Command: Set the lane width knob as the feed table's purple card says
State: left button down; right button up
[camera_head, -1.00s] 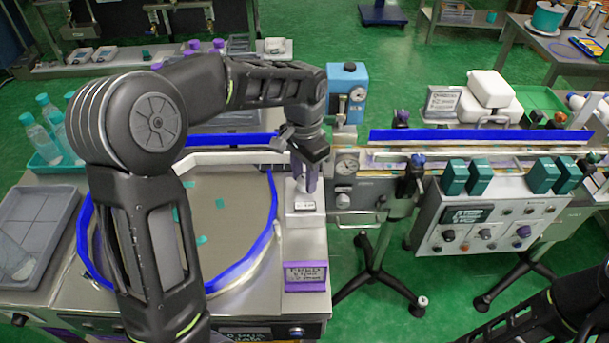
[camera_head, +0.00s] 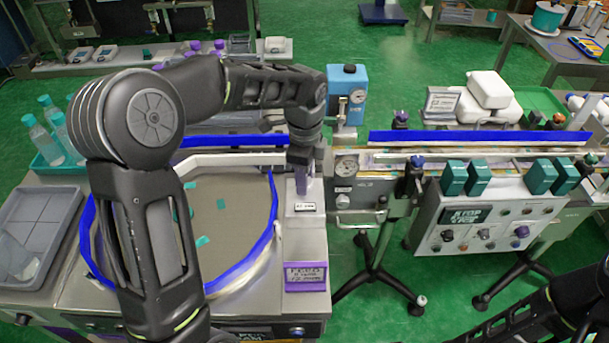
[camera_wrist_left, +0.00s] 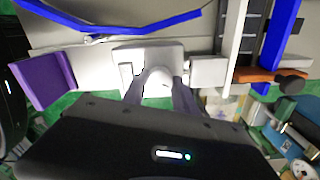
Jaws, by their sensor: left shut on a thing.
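The lane width knob shows in the left wrist view as a pale rounded knob (camera_wrist_left: 158,82) on a light block. My left gripper (camera_head: 302,188) points down over that block (camera_head: 304,222) at the right end of the feed table. In the left wrist view my left gripper (camera_wrist_left: 160,92) has its fingers on both sides of the knob, shut on it. The head view mostly hides the knob behind the fingers. The purple card (camera_head: 306,277) stands on the table's front right corner; its writing is too small to read surely. My right gripper is out of view.
A round feed disc (camera_head: 235,225) with a blue rim lies left of the block. A gauge and conveyor rail (camera_head: 480,160) stand to the right, with a control panel (camera_head: 485,225) in front. A grey tray (camera_head: 35,235) and bottles (camera_head: 40,135) are at the far left.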

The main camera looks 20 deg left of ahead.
pick_arm(q)
jog(key=m+p, duration=0.1)
jog(key=m, duration=0.3)
jog(key=shift+r+m, duration=0.1)
jog(key=shift+m, duration=0.2)
jog(key=m+p, duration=0.1)
jog(key=m, duration=0.3)
jog(key=shift+m, duration=0.3)
jog(key=m+p, duration=0.2)
jog(key=m, duration=0.1)
jog(key=shift+m, duration=0.3)
jog(key=m+p, duration=0.2)
jog(key=m, duration=0.7)
jog(key=shift+w+p, duration=0.1)
jog(key=shift+p, duration=0.3)
jog(key=shift+m, duration=1.8)
